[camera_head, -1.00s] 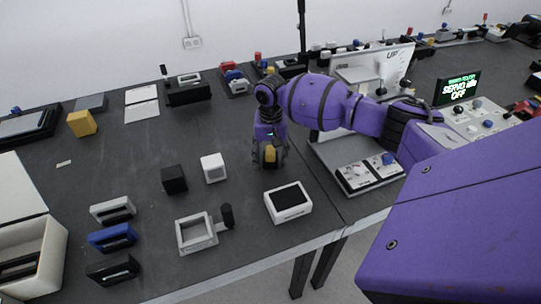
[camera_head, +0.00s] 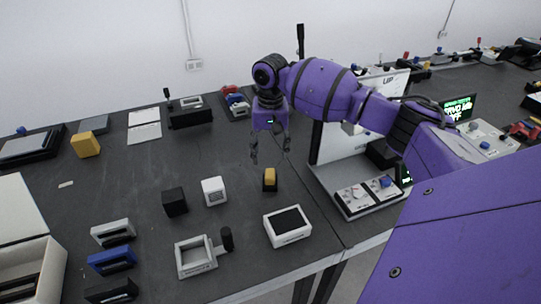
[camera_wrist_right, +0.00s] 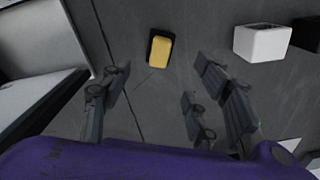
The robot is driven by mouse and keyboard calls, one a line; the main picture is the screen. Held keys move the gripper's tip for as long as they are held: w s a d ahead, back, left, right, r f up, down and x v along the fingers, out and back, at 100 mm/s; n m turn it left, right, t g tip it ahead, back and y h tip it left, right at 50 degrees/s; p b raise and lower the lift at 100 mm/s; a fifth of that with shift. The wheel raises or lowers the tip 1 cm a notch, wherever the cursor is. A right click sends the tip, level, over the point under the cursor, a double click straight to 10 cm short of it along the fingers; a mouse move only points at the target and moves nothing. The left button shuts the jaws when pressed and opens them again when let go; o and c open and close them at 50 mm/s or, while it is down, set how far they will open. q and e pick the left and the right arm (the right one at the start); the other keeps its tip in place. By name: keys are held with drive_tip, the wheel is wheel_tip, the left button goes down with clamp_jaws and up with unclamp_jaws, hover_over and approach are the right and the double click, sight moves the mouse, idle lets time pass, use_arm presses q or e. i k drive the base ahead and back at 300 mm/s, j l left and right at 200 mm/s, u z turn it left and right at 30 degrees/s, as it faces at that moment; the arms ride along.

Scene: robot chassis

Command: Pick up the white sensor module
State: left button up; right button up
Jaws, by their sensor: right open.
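A small white cube (camera_head: 214,191), which looks like the white sensor module, stands on the dark table, right of a black cube (camera_head: 175,202). In the right wrist view the white cube (camera_wrist_right: 262,43) is at the upper right. My right gripper (camera_head: 270,154) is open and empty, pointing down above the table, behind and to the right of the white cube. Its fingers (camera_wrist_right: 162,72) also show in the wrist view. A yellow-and-black block (camera_head: 270,179) stands on the table in front of the gripper, apart from it. My left gripper is not in view.
A white box with a black top (camera_head: 287,226) and a white square frame (camera_head: 196,257) lie nearer the front edge. A white panelled station (camera_head: 345,178) stands to the right of the gripper.

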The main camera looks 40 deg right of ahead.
sight(289, 225)
drive_tip(key=k+j+z, duration=0.15)
drive_tip(key=z, duration=0.35)
drive_tip(key=i+l+z, duration=0.1)
drive_tip(key=z, duration=0.6)
drive_tip(key=i+j, duration=0.05)
